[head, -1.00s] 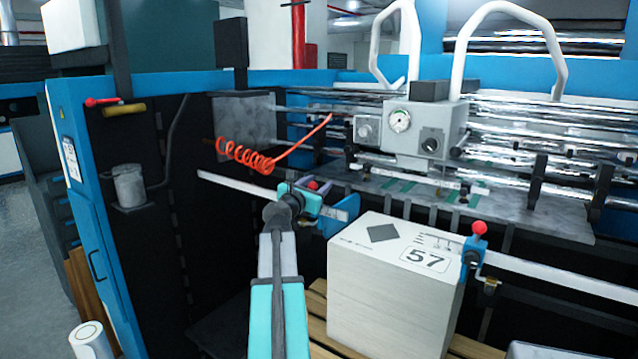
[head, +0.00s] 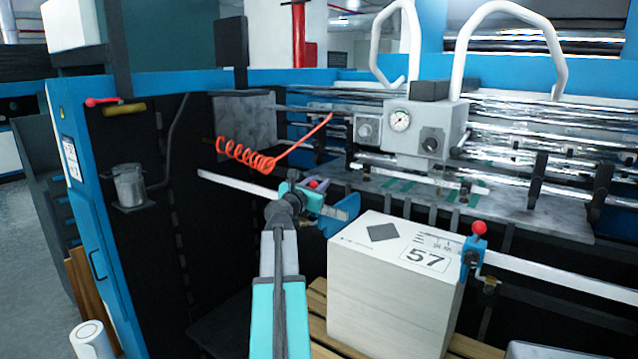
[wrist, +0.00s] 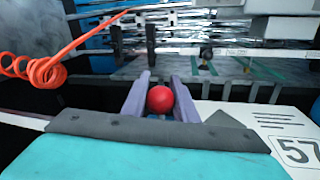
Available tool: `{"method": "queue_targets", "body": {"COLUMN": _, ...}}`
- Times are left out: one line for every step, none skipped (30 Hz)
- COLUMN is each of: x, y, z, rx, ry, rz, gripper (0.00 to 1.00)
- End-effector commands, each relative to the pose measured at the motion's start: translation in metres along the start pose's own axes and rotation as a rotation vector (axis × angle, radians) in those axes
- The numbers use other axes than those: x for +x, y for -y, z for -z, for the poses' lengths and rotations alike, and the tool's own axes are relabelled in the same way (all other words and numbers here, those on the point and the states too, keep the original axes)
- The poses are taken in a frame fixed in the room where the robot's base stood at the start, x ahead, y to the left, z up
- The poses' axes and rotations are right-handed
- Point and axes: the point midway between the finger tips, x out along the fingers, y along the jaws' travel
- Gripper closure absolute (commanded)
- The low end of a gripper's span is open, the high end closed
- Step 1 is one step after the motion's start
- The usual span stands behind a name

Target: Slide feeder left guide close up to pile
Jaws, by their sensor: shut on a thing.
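The white paper pile (head: 390,290), marked 57, stands on a wooden pallet. The feeder left guide (head: 336,219) is a blue piece with a red knob (wrist: 160,99), on the pale rail at the pile's back left. The guide appears very near the pile's left edge; I cannot tell whether they touch. My gripper (head: 314,185) is at the guide's knob. In the wrist view my gripper (wrist: 159,97) has its two fingers on either side of the knob, shut on it. My gripper hides part of the guide.
The right guide (head: 472,255), with its own red knob, stands at the pile's right side. A coiled orange hose (head: 245,157) hangs left of my gripper. The pale rail (head: 235,184) is bare to the left. The gauge box (head: 425,130) is above and behind.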

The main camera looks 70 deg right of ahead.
Motion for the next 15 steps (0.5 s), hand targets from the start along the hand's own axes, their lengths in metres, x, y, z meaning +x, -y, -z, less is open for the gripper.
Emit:
{"method": "queue_targets", "body": {"x": -0.0004, "y": 0.0016, "z": -0.0016, "rx": 0.0, "ry": -0.001, "rz": 0.002, "gripper": 1.0}}
{"method": "queue_targets", "body": {"x": -0.0006, "y": 0.002, "z": -0.0017, "rx": 0.0, "ry": -0.001, "rz": 0.002, "gripper": 1.0}}
{"method": "queue_targets", "body": {"x": -0.0006, "y": 0.0025, "z": -0.0016, "rx": 0.0, "ry": -0.001, "rz": 0.002, "gripper": 1.0}}
{"method": "queue_targets", "body": {"x": -0.0006, "y": 0.0027, "z": -0.0013, "rx": 0.0, "ry": -0.001, "rz": 0.002, "gripper": 1.0}}
{"method": "queue_targets", "body": {"x": -0.0006, "y": 0.0028, "z": -0.001, "rx": 0.0, "ry": -0.001, "rz": 0.002, "gripper": 1.0}}
{"method": "queue_targets", "body": {"x": -0.0005, "y": 0.0029, "z": -0.0006, "rx": 0.0, "ry": -0.001, "rz": 0.002, "gripper": 1.0}}
{"method": "queue_targets", "body": {"x": -0.0004, "y": 0.0029, "z": -0.0004, "rx": 0.0, "ry": 0.0, "rz": 0.002, "gripper": 1.0}}
{"method": "queue_targets", "body": {"x": -0.0004, "y": 0.003, "z": -0.0003, "rx": 0.0, "ry": 0.0, "rz": 0.002, "gripper": 1.0}}
{"method": "queue_targets", "body": {"x": -0.0003, "y": 0.003, "z": -0.0003, "rx": 0.0, "ry": 0.0, "rz": 0.002, "gripper": 1.0}}
{"method": "queue_targets", "body": {"x": -0.0003, "y": 0.0031, "z": -0.0003, "rx": 0.0, "ry": 0.0, "rz": 0.002, "gripper": 1.0}}
{"method": "queue_targets", "body": {"x": -0.0003, "y": 0.0031, "z": -0.0003, "rx": 0.0, "ry": 0.0, "rz": 0.002, "gripper": 1.0}}
{"method": "queue_targets", "body": {"x": -0.0003, "y": 0.0031, "z": -0.0003, "rx": 0.0, "ry": 0.0, "rz": 0.002, "gripper": 1.0}}
{"method": "queue_targets", "body": {"x": -0.0003, "y": 0.0032, "z": -0.0003, "rx": 0.0, "ry": 0.0, "rz": 0.002, "gripper": 0.69}}
{"method": "queue_targets", "body": {"x": -0.0003, "y": 0.0032, "z": -0.0003, "rx": 0.0, "ry": 0.0, "rz": 0.002, "gripper": 0.64}}
{"method": "queue_targets", "body": {"x": -0.0003, "y": 0.0032, "z": -0.0003, "rx": 0.0, "ry": 0.0, "rz": 0.002, "gripper": 0.57}}
